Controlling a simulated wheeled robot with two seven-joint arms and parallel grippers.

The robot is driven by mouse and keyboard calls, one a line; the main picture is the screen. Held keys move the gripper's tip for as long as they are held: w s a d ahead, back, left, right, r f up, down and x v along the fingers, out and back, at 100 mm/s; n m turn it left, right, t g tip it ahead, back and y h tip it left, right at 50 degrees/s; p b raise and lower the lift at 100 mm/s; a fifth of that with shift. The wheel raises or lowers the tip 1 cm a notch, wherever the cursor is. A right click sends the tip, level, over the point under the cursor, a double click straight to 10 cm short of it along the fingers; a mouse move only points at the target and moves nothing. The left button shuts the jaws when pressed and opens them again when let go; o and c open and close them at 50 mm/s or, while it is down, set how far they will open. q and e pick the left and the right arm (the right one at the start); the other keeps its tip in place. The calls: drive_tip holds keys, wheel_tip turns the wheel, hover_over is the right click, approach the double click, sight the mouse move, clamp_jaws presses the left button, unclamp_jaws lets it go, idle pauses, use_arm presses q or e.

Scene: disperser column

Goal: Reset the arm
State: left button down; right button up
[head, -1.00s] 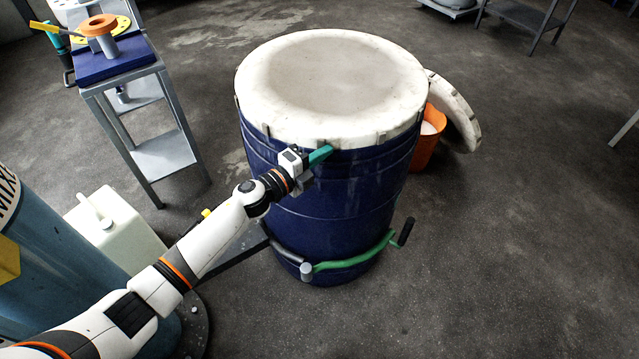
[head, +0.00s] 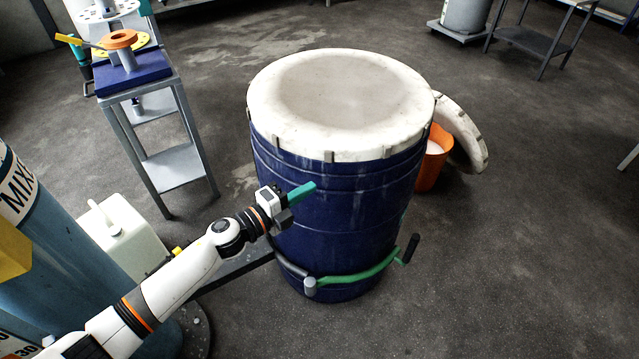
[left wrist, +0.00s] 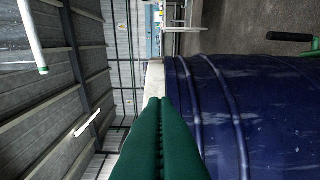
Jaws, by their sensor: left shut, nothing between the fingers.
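My left gripper (head: 300,193) is shut and empty, its green fingers pressed together and pointing right. In the head view it overlaps the side of the blue drum (head: 340,215), below the drum's white rim. I cannot tell whether the fingertips touch the drum. In the left wrist view the closed green fingers (left wrist: 158,135) point up the picture, with the drum's blue side (left wrist: 250,110) filling the right half. My right gripper is not in view.
A clamp with green and black handles (head: 355,277) rings the lower drum. A pale canister (head: 122,235) and blue mixer column (head: 60,265) stand at left. A small stand (head: 178,165) is behind them. An orange bucket (head: 432,165) and a leaning lid (head: 462,135) sit right.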

use_arm(q)
drive_tip(key=s+a+f+n+g+y, duration=0.1)
drive_tip(key=s+a+f+n+y, duration=0.35)
drive_tip(key=f, duration=0.65)
drive_tip(key=s+a+f+n+g+y, duration=0.1)
drive_tip(key=s+a+f+n+y, duration=0.4)
drive_tip(key=f, duration=0.6)
drive_tip(key=s+a+f+n+y, duration=0.1)
drive_tip(key=s+a+f+n, duration=0.45)
drive_tip(key=f, duration=0.55)
drive_tip(key=s+f+n+g, duration=0.3)
drive_tip(key=s+f, duration=0.2)
drive_tip(key=s, duration=0.6)
drive_tip(key=s+f+n+g+y, duration=0.1)
drive_tip(key=s+f+n+g, duration=0.2)
drive_tip(key=s, duration=0.9)
drive_tip(key=s+a+f+n+g+y, duration=0.1)
drive_tip(key=s+f+n+g, duration=0.2)
drive_tip(key=s+f, duration=0.6)
drive_tip(key=shift+s+f+n+g, duration=0.2)
drive_tip(key=shift+s+n+g, duration=0.15)
drive_tip(key=shift+s, duration=0.85)
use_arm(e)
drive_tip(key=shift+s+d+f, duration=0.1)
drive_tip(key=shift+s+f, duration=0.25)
use_arm(q)
drive_tip(key=shift+y, duration=0.25)
